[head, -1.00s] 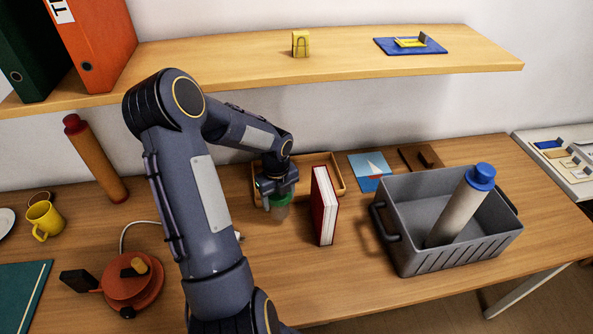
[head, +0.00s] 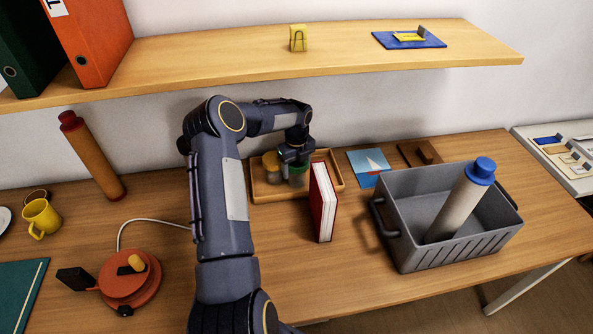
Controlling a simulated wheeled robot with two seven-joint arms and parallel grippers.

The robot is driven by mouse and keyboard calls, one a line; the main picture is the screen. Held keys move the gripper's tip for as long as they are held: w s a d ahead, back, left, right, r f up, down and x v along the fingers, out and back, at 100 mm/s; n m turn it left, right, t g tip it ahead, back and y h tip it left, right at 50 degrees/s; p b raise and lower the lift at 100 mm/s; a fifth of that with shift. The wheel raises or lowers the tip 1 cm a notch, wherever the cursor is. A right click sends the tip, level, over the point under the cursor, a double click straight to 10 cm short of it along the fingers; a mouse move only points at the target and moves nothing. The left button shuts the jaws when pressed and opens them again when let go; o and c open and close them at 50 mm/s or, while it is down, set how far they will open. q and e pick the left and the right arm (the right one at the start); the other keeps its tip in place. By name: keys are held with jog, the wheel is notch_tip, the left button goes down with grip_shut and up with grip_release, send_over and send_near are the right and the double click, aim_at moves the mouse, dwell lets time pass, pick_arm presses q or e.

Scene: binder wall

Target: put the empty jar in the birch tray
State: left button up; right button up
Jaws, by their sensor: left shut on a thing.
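The birch tray (head: 262,197) stands at the back of the desk, below the shelf, partly hidden by my left arm and the red book. My left gripper (head: 297,163) is shut on a clear jar (head: 299,178) with a green band near its top. The jar is upright over or in the right part of the tray; I cannot tell whether it touches the tray floor. A second jar with a yellowish lid (head: 271,162) stands in the tray to the left of it. My right gripper is not in view.
A red book (head: 322,205) stands upright just right of the tray's front. A grey crate (head: 440,258) holding a blue-capped tube (head: 462,200) is further right. A shelf (head: 240,65) hangs above the tray. A red round device (head: 129,280) and yellow mug (head: 41,218) are left.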

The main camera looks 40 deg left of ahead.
pick_arm(q)
jog(key=shift+f, duration=0.15)
jog(key=shift+f, duration=0.15)
jog(key=o, duration=1.1)
jog(key=shift+c, duration=0.2)
notch_tip(320, 180, up, 8)
jog(key=shift+f+b, duration=0.1)
jog(key=shift+b, duration=0.4)
